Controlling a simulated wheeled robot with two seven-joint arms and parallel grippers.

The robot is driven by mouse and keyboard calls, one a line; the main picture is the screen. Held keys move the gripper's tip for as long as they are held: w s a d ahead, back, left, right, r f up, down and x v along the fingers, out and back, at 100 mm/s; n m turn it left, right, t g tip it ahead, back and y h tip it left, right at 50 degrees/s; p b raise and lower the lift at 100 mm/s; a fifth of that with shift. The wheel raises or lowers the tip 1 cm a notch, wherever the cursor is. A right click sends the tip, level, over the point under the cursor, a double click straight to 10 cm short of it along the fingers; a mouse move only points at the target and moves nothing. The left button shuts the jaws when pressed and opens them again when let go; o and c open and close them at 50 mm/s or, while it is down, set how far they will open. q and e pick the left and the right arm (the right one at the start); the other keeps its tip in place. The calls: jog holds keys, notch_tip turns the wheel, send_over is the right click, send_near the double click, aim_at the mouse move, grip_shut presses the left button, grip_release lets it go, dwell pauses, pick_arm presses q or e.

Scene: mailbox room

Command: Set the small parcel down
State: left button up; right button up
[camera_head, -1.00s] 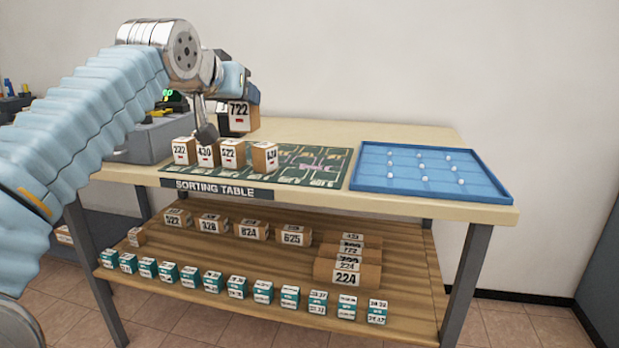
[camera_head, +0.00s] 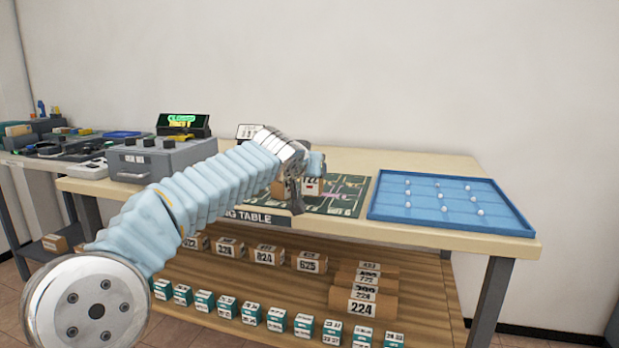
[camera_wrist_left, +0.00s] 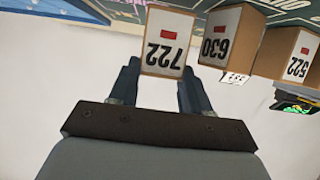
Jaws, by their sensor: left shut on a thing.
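My left gripper (camera_head: 304,184) is over the green patterned mat (camera_head: 347,197) on the sorting table, its arm crossing from the lower left. It is shut on a small brown parcel with a white label marked 722 (camera_head: 312,187). In the left wrist view, this parcel (camera_wrist_left: 165,42) sits between the two fingers (camera_wrist_left: 158,88). Parcels marked 630 (camera_wrist_left: 220,42) and 522 (camera_wrist_left: 292,55) stand in a row beside it. In the head view my arm and wrist mostly hide these parcels. I cannot tell whether the held parcel touches the mat.
A blue tray (camera_head: 440,226) with small white balls lies to the right of the mat. Brown parcels and teal-white boxes fill the lower shelf (camera_head: 430,310). Bare tabletop lies behind the mat.

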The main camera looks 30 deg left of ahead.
pick_arm(q)
jog(key=shift+f, duration=0.75)
jog(key=shift+f, duration=0.15)
jog(key=o, duration=1.1)
jog(key=shift+r, duration=0.25)
jog(key=b+v, duration=0.1)
jog(key=v, duration=1.1)
jog(key=shift+s+f, duration=0.1)
jog(key=shift+f, duration=0.05)
